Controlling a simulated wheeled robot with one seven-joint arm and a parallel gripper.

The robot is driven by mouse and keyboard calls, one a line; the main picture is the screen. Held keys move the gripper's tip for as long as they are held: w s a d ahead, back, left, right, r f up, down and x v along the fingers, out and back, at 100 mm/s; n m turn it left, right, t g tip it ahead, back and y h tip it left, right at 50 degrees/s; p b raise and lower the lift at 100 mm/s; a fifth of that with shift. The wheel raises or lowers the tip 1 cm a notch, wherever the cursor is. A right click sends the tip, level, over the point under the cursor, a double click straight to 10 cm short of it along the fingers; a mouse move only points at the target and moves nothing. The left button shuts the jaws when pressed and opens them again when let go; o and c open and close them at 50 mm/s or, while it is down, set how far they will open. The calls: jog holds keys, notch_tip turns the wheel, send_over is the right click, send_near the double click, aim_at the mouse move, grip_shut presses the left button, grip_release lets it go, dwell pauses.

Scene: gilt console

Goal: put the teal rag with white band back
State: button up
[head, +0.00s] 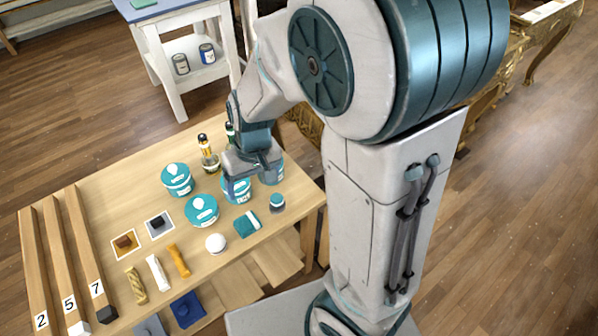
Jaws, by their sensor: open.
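The teal rag with a white band (247,223) lies folded flat near the right front edge of the wooden table (112,205). My gripper (249,181) points down over the right part of the table, behind the rag and apart from it. It is open, with teal-labelled tins close below and beside it. The arm and gripper partly hide these tins and a bottle, so I cannot tell whether a finger touches one.
Teal-lidded tins (202,211), a small teal jar (277,203) and a white ball (215,243) surround the rag. An amber bottle (208,155) stands behind. Rolled cloths (158,272) and numbered bars (66,262) lie left. A blue cloth (187,309) lies on the lower shelf.

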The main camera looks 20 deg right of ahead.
jog(key=s+d+r+m+t+h, duration=0.1)
jog(key=s+d+r+m+t, duration=0.1)
jog(key=s+d+r, duration=0.6)
notch_tip(320, 180, up, 2)
jog(key=shift+s+r, duration=0.2)
jog(key=shift+s, duration=0.5)
jog(key=shift+d, duration=0.1)
